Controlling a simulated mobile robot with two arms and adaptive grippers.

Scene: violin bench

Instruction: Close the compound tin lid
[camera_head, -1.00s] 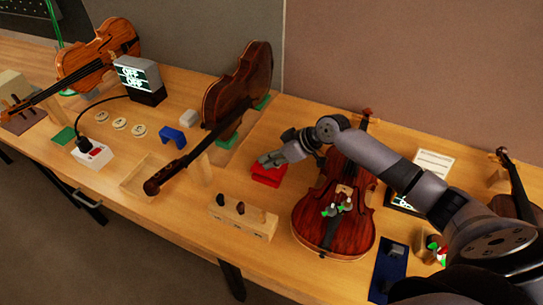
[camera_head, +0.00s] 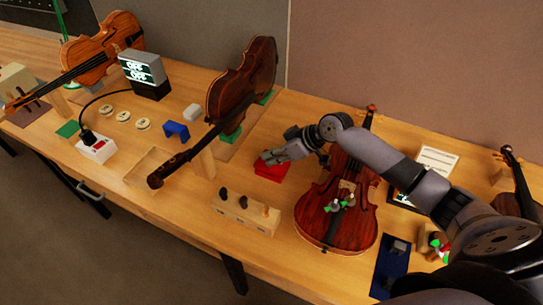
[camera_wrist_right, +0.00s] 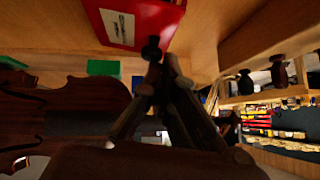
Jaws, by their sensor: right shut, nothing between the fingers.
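The red compound tin (camera_head: 268,171) sits on the bench left of the front violin. It looks like a low red box; the gripper hides part of its top, and I cannot tell whether its lid is fully down. My right gripper (camera_head: 270,158) is shut and empty at the tin's far upper edge. In the right wrist view the tin (camera_wrist_right: 150,22) shows a red face with a white label. The shut fingertips (camera_wrist_right: 153,46) are right at its edge; I cannot tell whether they touch. My left gripper is not in view.
The front violin (camera_head: 326,216) lies under my right forearm. A wooden peg block (camera_head: 245,215) stands in front of the tin. Another violin (camera_head: 241,82) stands to the left, its neck reaching forward. A blue bracket (camera_head: 176,130) and a shallow wooden tray (camera_head: 148,165) lie farther left.

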